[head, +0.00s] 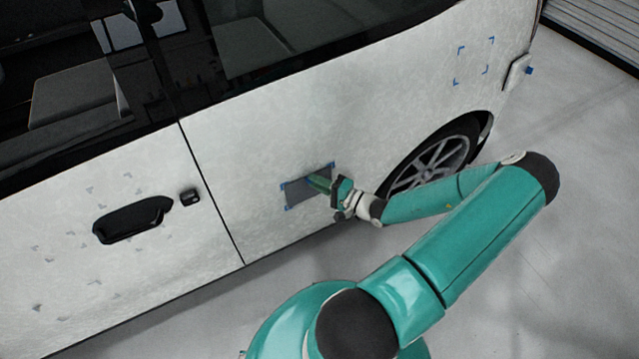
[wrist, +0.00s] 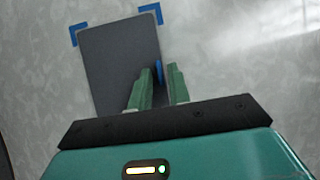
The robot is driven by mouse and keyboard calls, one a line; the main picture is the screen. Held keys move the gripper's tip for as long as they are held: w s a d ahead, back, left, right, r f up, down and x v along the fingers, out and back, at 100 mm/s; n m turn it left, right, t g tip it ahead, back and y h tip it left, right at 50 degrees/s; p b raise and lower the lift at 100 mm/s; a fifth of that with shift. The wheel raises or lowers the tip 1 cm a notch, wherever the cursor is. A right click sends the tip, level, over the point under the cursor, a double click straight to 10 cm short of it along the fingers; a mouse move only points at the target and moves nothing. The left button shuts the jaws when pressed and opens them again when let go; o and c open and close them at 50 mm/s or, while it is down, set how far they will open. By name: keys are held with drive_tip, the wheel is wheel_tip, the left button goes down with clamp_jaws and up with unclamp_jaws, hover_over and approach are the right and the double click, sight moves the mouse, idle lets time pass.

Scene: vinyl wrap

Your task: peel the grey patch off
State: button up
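The grey patch (head: 297,194) is a dark rectangle on the lower part of the white van's side, framed by blue corner marks. In the wrist view the grey patch (wrist: 115,58) lies ahead of my gripper, with blue corner marks at its two far corners. My gripper (head: 314,182) is at the patch's right part in the head view. In the wrist view my gripper (wrist: 160,70) has two green fingers with a narrow gap, over the patch's right edge. A small blue piece shows between the fingertips. Whether they touch the patch is unclear.
The white van (head: 240,140) fills the left and middle, with a black door handle (head: 132,220) at left and a wheel (head: 435,165) right of the patch. An empty set of blue corner marks (head: 473,62) is at upper right. The grey floor (head: 560,250) is clear at right.

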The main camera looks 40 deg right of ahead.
clamp_jaws()
drive_tip(key=shift+s+a, duration=0.2)
drive_tip(key=shift+s, duration=0.5)
idle(0.6)
drive_tip(key=s+a, duration=0.2)
drive_tip(key=s, duration=0.4)
drive_tip(key=shift+s+r, duration=0.25)
drive_tip(key=shift+r, duration=0.05)
idle(0.7)
drive_tip(key=shift+d, duration=0.1)
idle(0.5)
